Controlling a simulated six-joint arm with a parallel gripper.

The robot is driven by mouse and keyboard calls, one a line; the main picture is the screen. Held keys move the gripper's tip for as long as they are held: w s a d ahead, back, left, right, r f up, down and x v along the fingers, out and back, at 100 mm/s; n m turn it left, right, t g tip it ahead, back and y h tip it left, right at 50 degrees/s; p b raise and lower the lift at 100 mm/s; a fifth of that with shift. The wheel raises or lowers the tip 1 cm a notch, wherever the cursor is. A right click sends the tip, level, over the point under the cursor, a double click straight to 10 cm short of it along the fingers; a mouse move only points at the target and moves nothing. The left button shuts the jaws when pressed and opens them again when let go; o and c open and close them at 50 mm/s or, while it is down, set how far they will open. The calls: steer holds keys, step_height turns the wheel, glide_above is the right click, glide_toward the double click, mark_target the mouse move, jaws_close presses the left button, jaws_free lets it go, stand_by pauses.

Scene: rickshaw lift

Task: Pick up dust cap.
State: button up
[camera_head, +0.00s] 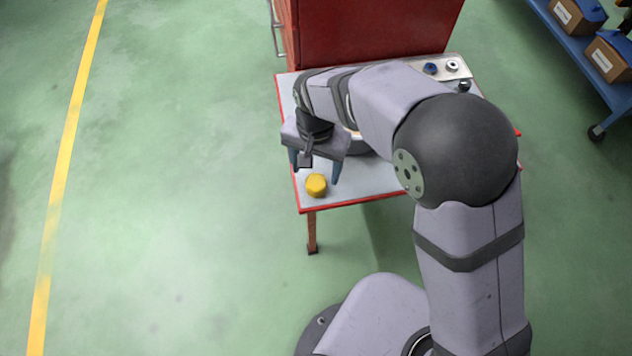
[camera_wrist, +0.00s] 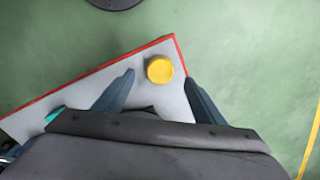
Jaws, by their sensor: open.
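A yellow dust cap (camera_head: 316,185) stands on the near left corner of a light grey table top with a red edge (camera_head: 372,183). In the wrist view the yellow cap (camera_wrist: 159,69) shows near the table's corner, between and slightly beyond the tips of my two fingers. My gripper (camera_head: 314,168) is open and empty, above the table and close to the cap. Its fingers are spread wide in the wrist view (camera_wrist: 160,78), one on each side of the cap, with a gap on both sides. Whether the fingertips are at the cap's height cannot be told.
A red cabinet (camera_head: 375,28) stands at the table's back. A tray (camera_head: 458,68) at the back right holds small blue, silver and black parts. A blue shelf (camera_head: 575,40) with boxes stands at the far right. Open green floor lies to the left.

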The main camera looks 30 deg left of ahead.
mark_target(316, 181)
steer(key=shift+w+a+f, duration=0.1)
steer(key=shift+w+f, duration=0.05)
steer(key=shift+f, duration=1.7)
steer(key=shift+w+f, duration=0.1)
steer(key=shift+f, duration=1.7)
steer(key=c, duration=1.2)
steer(key=shift+c, duration=0.2)
steer(key=shift+r, duration=0.15)
